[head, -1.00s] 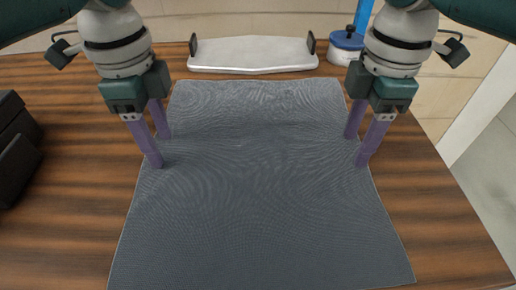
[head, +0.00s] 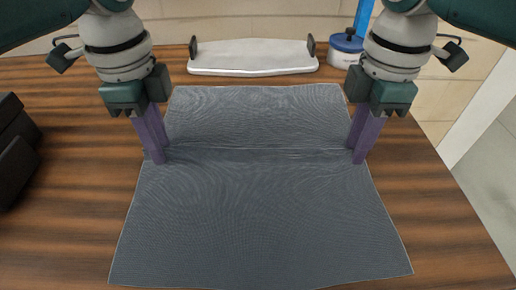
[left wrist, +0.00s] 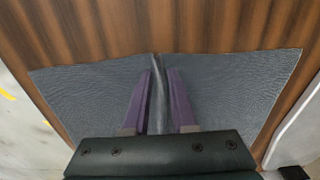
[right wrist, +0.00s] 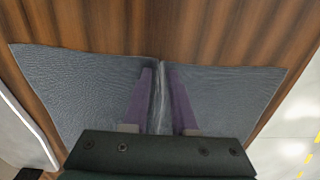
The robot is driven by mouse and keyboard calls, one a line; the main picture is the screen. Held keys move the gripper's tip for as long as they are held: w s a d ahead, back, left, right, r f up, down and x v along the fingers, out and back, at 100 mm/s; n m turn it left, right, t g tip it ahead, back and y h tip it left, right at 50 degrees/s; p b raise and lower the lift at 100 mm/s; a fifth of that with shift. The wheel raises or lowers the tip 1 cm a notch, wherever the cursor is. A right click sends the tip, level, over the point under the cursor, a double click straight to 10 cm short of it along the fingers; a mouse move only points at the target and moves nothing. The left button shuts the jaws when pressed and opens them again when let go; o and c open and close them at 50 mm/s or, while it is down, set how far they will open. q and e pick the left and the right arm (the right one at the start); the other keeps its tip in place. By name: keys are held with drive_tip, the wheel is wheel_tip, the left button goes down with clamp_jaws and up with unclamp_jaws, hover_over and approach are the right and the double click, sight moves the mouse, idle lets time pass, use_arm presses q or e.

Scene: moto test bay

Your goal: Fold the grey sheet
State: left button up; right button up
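The grey sheet (head: 260,215) lies spread on the wooden table, with a raised ridge running across it between my two grippers. My left gripper (head: 159,158) is at the sheet's left edge, its purple fingers closed together on the ridge. In the left wrist view the pinched sheet fold (left wrist: 157,95) stands between the fingers. My right gripper (head: 356,158) is at the right edge, closed on the other end of the ridge. The right wrist view shows the sheet (right wrist: 80,90) pinched up between its fingers too.
A white tray (head: 250,57) with dark upright handles stands behind the sheet. A white and blue container (head: 345,48) is at the back right. A black object (head: 15,150) sits at the table's left edge. Bare wooden table (head: 75,170) shows on both sides.

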use_arm(q)
clamp_jaws()
use_arm(e)
clamp_jaws()
idle(0.4)
